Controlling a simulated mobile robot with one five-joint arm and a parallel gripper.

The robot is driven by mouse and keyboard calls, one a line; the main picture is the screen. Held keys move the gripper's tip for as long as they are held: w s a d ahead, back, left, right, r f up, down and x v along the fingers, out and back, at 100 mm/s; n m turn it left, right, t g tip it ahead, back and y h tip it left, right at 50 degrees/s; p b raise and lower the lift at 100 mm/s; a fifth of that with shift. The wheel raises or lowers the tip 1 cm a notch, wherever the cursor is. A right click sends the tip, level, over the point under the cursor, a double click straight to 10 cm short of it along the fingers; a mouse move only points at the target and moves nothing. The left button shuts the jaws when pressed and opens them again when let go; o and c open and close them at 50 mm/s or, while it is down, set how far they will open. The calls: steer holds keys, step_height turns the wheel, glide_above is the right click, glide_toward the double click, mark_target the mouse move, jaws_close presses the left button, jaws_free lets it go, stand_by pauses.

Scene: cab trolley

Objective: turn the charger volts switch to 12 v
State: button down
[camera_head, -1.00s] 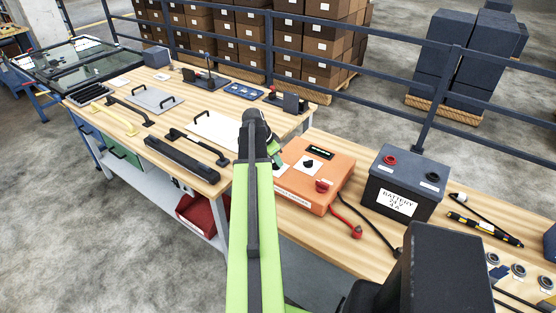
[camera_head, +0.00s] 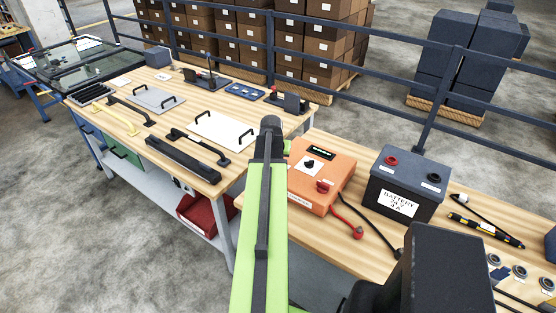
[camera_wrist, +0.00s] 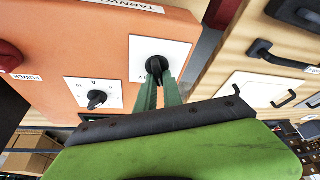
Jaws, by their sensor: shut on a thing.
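The orange charger (camera_head: 335,172) stands on the bench, partly behind my arm. In the wrist view its face (camera_wrist: 150,28) shows the volts switch (camera_wrist: 154,62), a black knob on a white plate marked V. My gripper's green fingers (camera_wrist: 160,90) are shut on the lower part of this knob. I cannot read where it points, and the 12 v mark is hidden or too small. The amps switch (camera_wrist: 97,98), a black knob on a white plate marked A, sits to its left. A red power knob (camera_wrist: 8,57) is farther left. My arm hides the volts switch in the head view.
A dark battery (camera_head: 405,185) stands right of the charger, with red and black leads lying between them. A white panel with handles (camera_head: 222,130) and a black handle bar (camera_head: 182,160) lie on the bench to the left. A blue rail (camera_head: 345,65) runs behind.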

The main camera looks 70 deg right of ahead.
steer(key=shift+s+a+f+n, duration=0.1)
steer(key=shift+n, duration=0.4)
stand_by(0.3)
steer(key=c, duration=1.5)
jaws_free()
steer(key=shift+r, duration=0.2)
steer(key=p+v, duration=1)
steer(key=v, duration=0.1)
steer(key=p+v, duration=0.6)
steer(key=shift+s+r, duration=0.15)
steer(key=shift+s, duration=0.15)
